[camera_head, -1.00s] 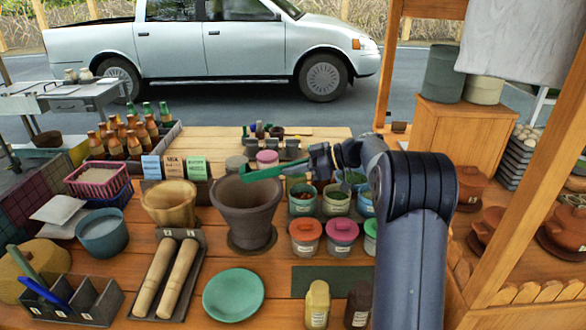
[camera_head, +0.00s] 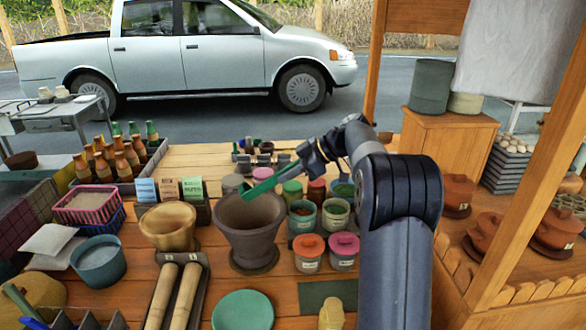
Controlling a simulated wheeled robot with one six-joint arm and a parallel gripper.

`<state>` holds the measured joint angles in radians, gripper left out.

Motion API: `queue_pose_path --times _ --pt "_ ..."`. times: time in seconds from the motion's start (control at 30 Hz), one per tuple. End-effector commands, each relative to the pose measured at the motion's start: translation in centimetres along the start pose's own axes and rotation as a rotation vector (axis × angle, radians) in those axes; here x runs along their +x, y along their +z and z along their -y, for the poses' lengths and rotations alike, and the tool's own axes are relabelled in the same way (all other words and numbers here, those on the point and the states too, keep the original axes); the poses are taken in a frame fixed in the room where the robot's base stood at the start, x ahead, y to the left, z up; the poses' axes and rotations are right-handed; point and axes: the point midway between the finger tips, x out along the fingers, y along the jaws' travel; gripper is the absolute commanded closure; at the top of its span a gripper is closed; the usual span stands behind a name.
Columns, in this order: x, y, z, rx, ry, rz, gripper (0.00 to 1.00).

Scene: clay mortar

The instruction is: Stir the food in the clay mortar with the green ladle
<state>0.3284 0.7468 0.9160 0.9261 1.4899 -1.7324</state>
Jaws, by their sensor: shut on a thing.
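The clay mortar (camera_head: 250,246), a grey-brown flared pot, stands on a dark round base in the middle of the wooden table. Its inside is dark and I cannot make out the food in it. My gripper (camera_head: 309,156) is shut on the green ladle (camera_head: 268,183), up and to the right of the mortar. The ladle slants down to the left, its lower end at the mortar's mouth. I cannot tell whether that end is inside or above the rim. The fingertips are small and partly hidden by the wrist.
A wooden bowl (camera_head: 168,228) stands left of the mortar. Lidded jars (camera_head: 309,254) and open pots (camera_head: 302,218) crowd its right side. Spice packets (camera_head: 168,189) stand behind. Two wooden rolling pins (camera_head: 184,296) and a green plate (camera_head: 243,311) lie in front.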

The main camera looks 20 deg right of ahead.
Motion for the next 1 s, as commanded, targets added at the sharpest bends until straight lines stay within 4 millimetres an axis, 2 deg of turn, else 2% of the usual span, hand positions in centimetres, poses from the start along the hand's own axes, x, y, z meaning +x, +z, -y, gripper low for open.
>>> queue_pose_path --times 0.03,0.43,0.87,1.0 --pt "-0.5 -1.3 0.0 -0.007 -0.001 0.031 1.00" --pt "-0.4 -5.3 0.0 -0.047 -0.002 0.309 1.00" --pt "2.7 -9.7 0.4 -0.100 -0.002 0.671 1.00" --pt "4.0 -10.3 0.6 -0.115 -0.002 0.778 1.00"
